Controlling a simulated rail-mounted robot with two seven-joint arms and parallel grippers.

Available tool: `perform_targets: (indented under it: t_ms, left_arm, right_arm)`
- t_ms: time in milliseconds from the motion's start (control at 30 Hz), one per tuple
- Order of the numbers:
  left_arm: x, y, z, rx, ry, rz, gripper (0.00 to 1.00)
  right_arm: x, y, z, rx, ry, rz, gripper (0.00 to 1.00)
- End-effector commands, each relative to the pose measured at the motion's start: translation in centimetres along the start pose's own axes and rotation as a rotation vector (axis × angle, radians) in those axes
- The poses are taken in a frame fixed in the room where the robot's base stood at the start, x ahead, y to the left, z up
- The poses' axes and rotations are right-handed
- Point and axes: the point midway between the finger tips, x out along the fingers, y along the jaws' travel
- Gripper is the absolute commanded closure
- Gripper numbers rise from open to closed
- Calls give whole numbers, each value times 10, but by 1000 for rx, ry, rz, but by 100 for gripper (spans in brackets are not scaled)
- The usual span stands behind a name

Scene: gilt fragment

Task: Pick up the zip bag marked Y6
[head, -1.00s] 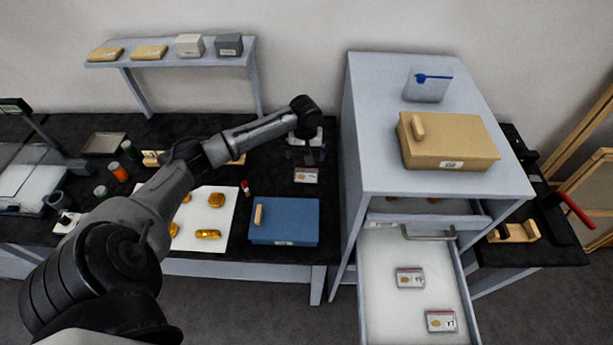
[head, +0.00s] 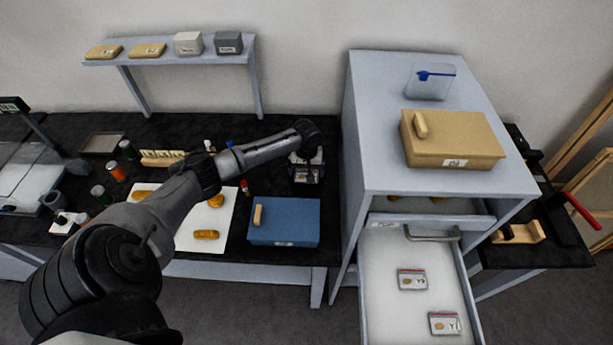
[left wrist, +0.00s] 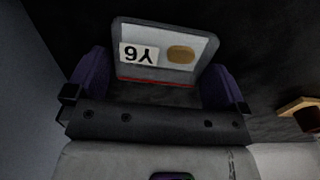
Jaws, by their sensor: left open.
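The zip bag marked Y6 (left wrist: 165,52) lies on the black worktop, its label upside down in the left wrist view, with a gold-brown oval piece and a red zip strip. In the head view the bag (head: 307,174) is partly covered by my left gripper (head: 306,168). My left gripper points down over it. In the left wrist view the two fingers of the gripper (left wrist: 165,85) stand apart, one on each side of the bag. I cannot tell whether they touch it. My right gripper is in neither view.
A blue lidded box (head: 290,222) stands in front of the bag. A grey cabinet (head: 352,165) rises close on the right; its open drawer (head: 385,300) holds two similar zip bags (head: 412,279). A white sheet (head: 190,240) with gold pieces lies to the left.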

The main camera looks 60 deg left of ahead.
Motion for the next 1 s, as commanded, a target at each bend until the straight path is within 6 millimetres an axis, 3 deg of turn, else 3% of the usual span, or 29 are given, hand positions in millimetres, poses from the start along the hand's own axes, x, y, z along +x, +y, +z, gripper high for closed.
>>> perform_targets:
  t_ms: [200,567,833,1000]
  left_arm:
    - [0,0,0,0,0,0,0]
    - [0,0,0,0,1,0,33]
    - [-5,0,0,0,1,0,33]
    - [-29,0,-1,0,3,1,33]
  right_arm:
    - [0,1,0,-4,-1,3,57]
    - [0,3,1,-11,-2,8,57]
    - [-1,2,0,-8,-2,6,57]
    - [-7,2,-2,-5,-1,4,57]
